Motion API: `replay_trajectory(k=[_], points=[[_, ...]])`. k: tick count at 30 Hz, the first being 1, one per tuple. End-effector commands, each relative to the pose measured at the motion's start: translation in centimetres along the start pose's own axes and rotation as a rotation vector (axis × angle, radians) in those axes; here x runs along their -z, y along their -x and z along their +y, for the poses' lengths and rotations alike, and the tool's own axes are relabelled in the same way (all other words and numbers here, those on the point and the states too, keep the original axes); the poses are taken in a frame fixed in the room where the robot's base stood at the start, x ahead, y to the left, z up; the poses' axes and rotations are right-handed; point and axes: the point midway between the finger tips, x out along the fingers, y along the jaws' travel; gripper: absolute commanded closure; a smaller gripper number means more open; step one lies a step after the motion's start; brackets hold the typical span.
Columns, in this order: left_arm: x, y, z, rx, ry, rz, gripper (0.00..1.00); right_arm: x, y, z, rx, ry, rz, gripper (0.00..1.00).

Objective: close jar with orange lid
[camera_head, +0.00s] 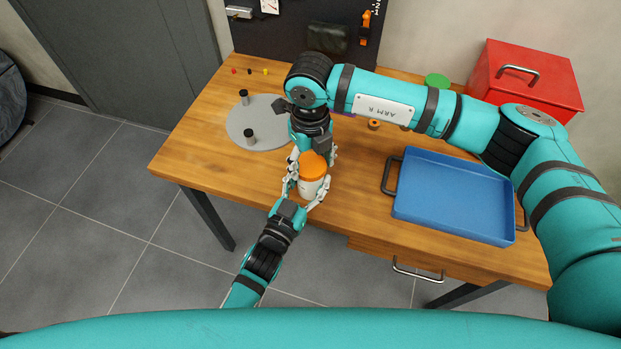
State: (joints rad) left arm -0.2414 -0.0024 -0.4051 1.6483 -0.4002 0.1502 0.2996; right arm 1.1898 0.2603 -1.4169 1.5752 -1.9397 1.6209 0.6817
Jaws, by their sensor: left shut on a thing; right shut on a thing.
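A white jar (310,187) stands at the front edge of the wooden table, with the orange lid (312,165) on its top. I cannot tell whether the lid is fully seated. My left gripper (308,195) comes from the front and is shut around the jar's body. My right gripper (316,154) reaches down from behind and above and is shut on the orange lid. Its fingers partly hide the lid's far side.
A blue tray (455,160) with dark handles lies right of the jar on the table (215,160). A grey round plate (245,118) with black pegs is at the left. A red toolbox (530,90) and a green round thing (437,80) are at the back right.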

Motion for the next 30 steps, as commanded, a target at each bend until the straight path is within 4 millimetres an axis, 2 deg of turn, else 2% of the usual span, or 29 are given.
replay_trajectory(k=[3, 6, 11, 12, 18, 26, 30], points=[[0.0, 0.0, 0.0, -0.001, 0.000, 0.000, 1.00, 0.0, -0.1, 0.0, -0.001, -0.271, 0.000, 0.77], [0.0, 0.0, 0.0, -0.001, 0.000, 0.000, 1.00, 0.0, 0.0, 0.0, 0.000, -0.446, 0.000, 0.77], [0.0, 0.0, 0.0, -0.001, 0.000, 0.000, 1.00, -0.1, 0.0, -0.1, 0.001, -0.458, -0.001, 0.77], [0.0, 0.0, 0.0, -0.001, 0.000, 0.000, 1.00, -0.1, 0.0, -0.1, 0.001, -0.457, -0.001, 0.35], [0.0, 0.0, 0.0, -0.001, 0.000, 0.000, 1.00, 0.0, 0.0, -0.1, 0.001, -0.455, -0.001, 0.12], [0.0, 0.0, 0.0, 0.000, 0.000, 0.000, 1.00, 0.0, 0.1, 0.0, 0.001, -0.454, -0.001, 0.12], [0.0, 0.0, 0.0, 0.000, 0.000, 0.000, 1.00, -0.1, 1.2, 0.0, 0.000, -0.454, -0.003, 0.12]])
